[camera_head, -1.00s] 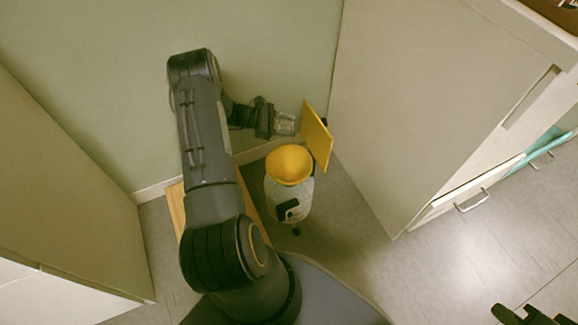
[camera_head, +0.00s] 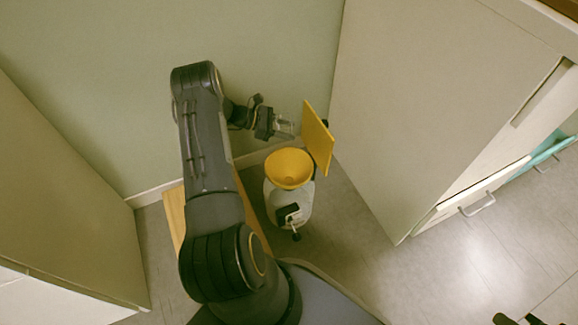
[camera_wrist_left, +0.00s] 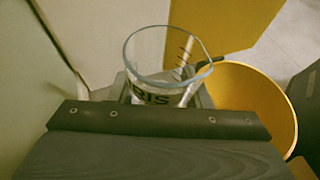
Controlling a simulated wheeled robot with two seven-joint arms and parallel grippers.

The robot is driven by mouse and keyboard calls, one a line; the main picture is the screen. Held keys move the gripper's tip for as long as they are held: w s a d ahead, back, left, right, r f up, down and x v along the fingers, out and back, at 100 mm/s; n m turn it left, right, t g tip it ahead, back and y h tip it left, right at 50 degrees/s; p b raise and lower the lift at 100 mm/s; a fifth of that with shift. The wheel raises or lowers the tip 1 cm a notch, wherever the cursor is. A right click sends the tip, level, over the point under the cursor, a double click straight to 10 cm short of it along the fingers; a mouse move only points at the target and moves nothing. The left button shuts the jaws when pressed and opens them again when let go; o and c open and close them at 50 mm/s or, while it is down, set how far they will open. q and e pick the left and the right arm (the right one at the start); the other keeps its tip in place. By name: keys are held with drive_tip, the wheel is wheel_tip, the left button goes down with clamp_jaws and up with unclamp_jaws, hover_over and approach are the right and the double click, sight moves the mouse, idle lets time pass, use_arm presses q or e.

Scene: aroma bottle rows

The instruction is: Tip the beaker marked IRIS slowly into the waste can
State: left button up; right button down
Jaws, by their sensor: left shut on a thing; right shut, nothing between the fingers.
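My left gripper (camera_head: 279,128) is shut on a clear glass beaker (camera_head: 286,130). In the left wrist view the beaker (camera_wrist_left: 165,62) shows its open rim and dark letters, of which "RIS" can be read. I cannot tell what is in it. The waste can (camera_head: 290,203) has a white body, a yellow funnel-shaped top (camera_head: 289,170) and a raised yellow lid (camera_head: 318,138). The beaker is just behind the funnel, left of the lid. The funnel also shows in the left wrist view (camera_wrist_left: 262,95), right of the beaker. My right gripper (camera_head: 518,320) is barely in view at the bottom edge.
A pale wall (camera_head: 270,60) stands close behind the beaker. A large cabinet (camera_head: 420,110) with an open drawer (camera_head: 480,198) is on the right, and another cabinet (camera_head: 60,190) is on the left. A wooden board (camera_head: 176,215) lies under my left arm. Grey floor is free at lower right.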

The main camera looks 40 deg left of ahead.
use_arm(q)
drive_tip(key=w+a+r+b, duration=0.1)
drive_tip(key=w+a+r, duration=0.2)
drive_tip(key=r, duration=0.2)
drive_tip(key=shift+w+a, duration=0.25)
drive_tip(key=shift+a, duration=0.1)
drive_tip(key=shift+r, duration=0.2)
